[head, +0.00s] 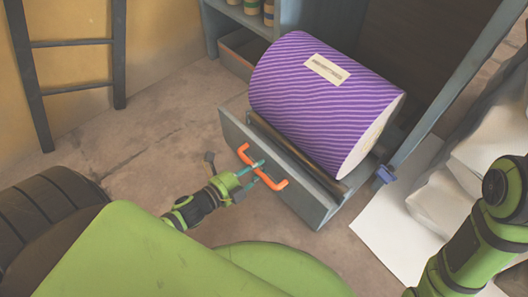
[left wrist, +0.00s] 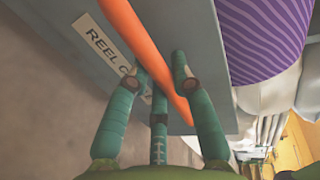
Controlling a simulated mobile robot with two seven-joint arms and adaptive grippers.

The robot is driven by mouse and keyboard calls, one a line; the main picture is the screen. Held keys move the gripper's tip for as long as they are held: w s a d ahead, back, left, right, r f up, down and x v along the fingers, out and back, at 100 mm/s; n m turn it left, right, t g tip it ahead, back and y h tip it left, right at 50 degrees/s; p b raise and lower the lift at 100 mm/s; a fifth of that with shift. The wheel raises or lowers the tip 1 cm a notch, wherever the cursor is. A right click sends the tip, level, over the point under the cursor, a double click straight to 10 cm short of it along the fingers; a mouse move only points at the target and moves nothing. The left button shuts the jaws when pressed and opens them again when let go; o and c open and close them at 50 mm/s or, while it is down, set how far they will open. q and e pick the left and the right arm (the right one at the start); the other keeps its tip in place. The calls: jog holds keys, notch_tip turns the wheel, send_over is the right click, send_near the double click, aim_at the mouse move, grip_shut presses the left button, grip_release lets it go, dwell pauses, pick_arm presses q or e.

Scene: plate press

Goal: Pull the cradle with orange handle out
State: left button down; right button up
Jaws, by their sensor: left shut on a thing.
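The cradle (head: 295,192) is a grey-blue drawer-like unit with an orange handle (head: 272,183) on its front. A purple striped reel (head: 315,95) with a pale label lies on it. My left gripper (head: 256,170) is shut on the orange handle near its middle. In the left wrist view, the teal fingers (left wrist: 160,75) sit on both sides of the orange bar (left wrist: 150,50). A label (left wrist: 105,45) beginning "REEL C" shows on the cradle front, partly hidden by a finger. My right arm shows at the lower right of the head view, but its gripper is out of view.
A grey-blue shelf frame (head: 212,30) stands behind, with small rolls (head: 253,6) on it. A dark ladder (head: 75,43) leans at the left wall. White sheets (head: 385,225) lie at the right. The floor (head: 130,150) left of the cradle is bare.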

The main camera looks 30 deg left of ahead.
pick_arm(q)
jog(key=shift+v, duration=0.75)
jog(key=shift+f, duration=0.15)
jog(key=c, duration=1)
grip_release()
jog(key=shift+c, duration=0.2)
jog(key=v, duration=1.2)
